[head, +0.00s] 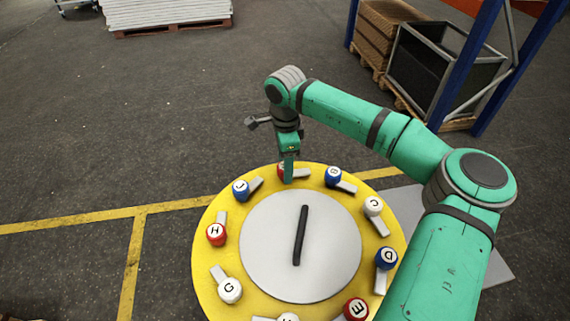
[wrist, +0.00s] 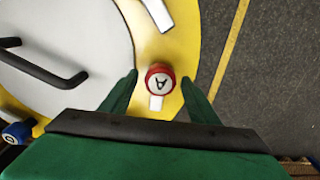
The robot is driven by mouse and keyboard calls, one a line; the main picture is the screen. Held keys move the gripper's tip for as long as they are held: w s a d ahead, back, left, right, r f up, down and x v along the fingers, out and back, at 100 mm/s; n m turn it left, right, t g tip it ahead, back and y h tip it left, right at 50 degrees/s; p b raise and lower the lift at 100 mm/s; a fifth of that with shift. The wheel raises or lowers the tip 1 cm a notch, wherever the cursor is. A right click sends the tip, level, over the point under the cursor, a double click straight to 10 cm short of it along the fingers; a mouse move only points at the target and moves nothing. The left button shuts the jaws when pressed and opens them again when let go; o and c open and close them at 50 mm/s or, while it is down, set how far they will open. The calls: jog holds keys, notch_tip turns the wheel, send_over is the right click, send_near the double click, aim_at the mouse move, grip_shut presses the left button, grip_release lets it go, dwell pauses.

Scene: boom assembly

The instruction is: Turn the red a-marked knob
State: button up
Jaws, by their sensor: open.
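The red knob marked A (wrist: 160,80) shows in the wrist view, with a white letter face and a pale grey lever beside it. It sits on the yellow ring of a round panel. My gripper (wrist: 160,92) is open, one finger on each side of the knob, with no visible contact. In the head view my gripper (head: 289,170) points down over the far side of the panel. It hides much of the red knob there; a red edge (head: 281,171) and the pale lever (head: 302,174) show beside it.
A black crate (head: 440,75) and blue posts stand at back right.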

jog(key=shift+f, duration=0.15)
jog(key=c, duration=1)
jog(key=shift+c, duration=0.2)
jog(key=shift+m, duration=0.4)
jog(key=m, duration=0.3)
jog(key=shift+m, duration=0.4)
jog(key=m, duration=0.4)
jog(key=shift+m, duration=0.3)
jog(key=m, duration=0.8)
jog(key=shift+m, duration=0.3)
jog(key=shift+w, duration=0.1)
